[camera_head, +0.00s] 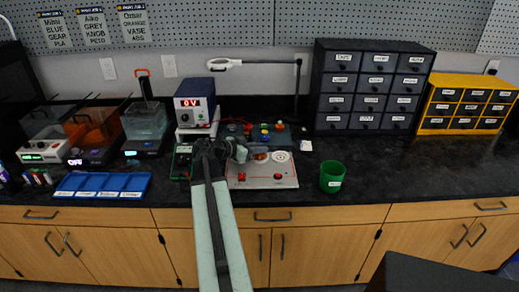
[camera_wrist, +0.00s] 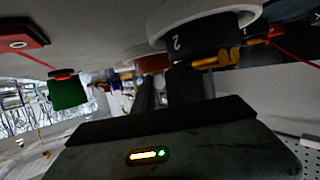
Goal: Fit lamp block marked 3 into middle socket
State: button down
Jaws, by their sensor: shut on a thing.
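My gripper (camera_head: 240,150) reaches over the grey-white socket panel (camera_head: 262,183) in the head view. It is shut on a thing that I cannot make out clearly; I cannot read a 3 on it. In the wrist view, which looks upside down, a dark piece marked 2 (camera_wrist: 178,44) sits by a thick white ring (camera_wrist: 205,18), close to my gripper. A reddish round piece (camera_wrist: 152,64) is beside it. In the head view a white round socket (camera_head: 281,157) shows right of my gripper. My arm and gripper hide part of the panel, so I cannot tell which socket is the middle one.
A green cup (camera_head: 332,178) stands right of the panel. A power supply (camera_head: 195,103) reading 0V stands behind left, and a blue tray (camera_head: 102,186) lies at left. Dark drawers (camera_head: 372,86) and yellow drawers (camera_head: 465,103) stand at right. The front right counter is clear.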

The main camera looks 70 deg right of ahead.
jog(key=shift+f, duration=0.2)
jog(key=c, duration=1.6)
grip_release()
jog(key=shift+c, duration=0.2)
jog(key=shift+p+v, duration=1.8)
jog(key=shift+v, duration=3.7)
